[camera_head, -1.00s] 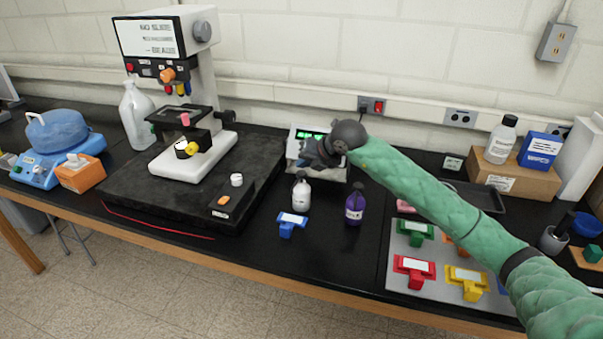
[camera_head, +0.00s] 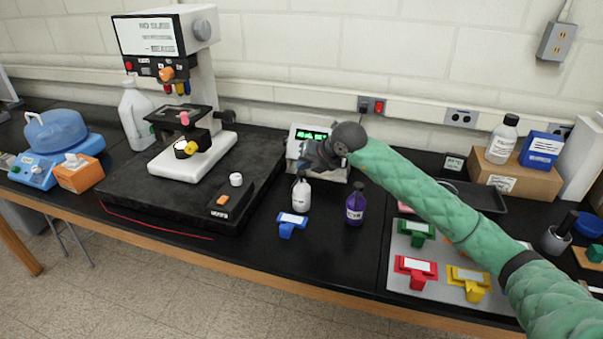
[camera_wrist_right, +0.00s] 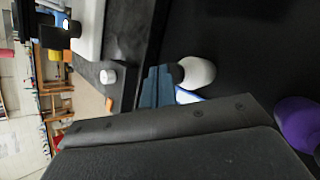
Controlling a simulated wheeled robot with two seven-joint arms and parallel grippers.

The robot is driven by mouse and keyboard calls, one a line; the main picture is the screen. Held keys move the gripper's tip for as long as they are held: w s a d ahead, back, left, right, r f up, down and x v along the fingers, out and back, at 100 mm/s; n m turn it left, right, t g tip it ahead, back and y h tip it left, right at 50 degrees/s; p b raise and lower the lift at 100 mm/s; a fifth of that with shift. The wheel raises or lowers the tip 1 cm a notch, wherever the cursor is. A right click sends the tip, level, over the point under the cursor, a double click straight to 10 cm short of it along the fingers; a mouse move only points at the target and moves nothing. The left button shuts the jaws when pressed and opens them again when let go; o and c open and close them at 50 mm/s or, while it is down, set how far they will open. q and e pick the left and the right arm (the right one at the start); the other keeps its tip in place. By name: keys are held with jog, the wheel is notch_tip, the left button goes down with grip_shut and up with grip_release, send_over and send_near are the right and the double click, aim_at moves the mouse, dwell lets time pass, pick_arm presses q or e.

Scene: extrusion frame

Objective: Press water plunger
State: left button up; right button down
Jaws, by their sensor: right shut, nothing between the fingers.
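The white water bottle (camera_head: 301,196) stands upright on the black bench, with a dark plunger top that is hard to make out. It also shows in the right wrist view (camera_wrist_right: 198,72), as a white round shape with a dark top. My right gripper (camera_head: 304,172) is shut and empty, pointing down right at the bottle's top; its fingers show in the wrist view (camera_wrist_right: 157,86) beside the dark top. I cannot tell whether they touch it. My left gripper is not in view.
A purple bottle (camera_head: 355,206) stands close to the right. A blue clip (camera_head: 290,224) lies in front of the white bottle. A balance (camera_head: 308,134) stands behind. A microscope (camera_head: 192,150) sits on a black slab (camera_head: 130,190) to the left. The front bench strip is clear.

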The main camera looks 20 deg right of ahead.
aim_at(304, 174)
jog(key=shift+f+b, duration=0.65)
jog(key=shift+f, duration=0.15)
dwell(0.7)
jog(key=shift+r, duration=0.1)
dwell(0.3)
jog(key=shift+r, duration=1.15)
jog(key=shift+r+p, duration=0.1)
jog(key=shift+p, duration=0.2)
jog(key=shift+r+p, duration=0.55)
jog(key=shift+r, duration=1.9)
jog(key=shift+f, duration=0.1)
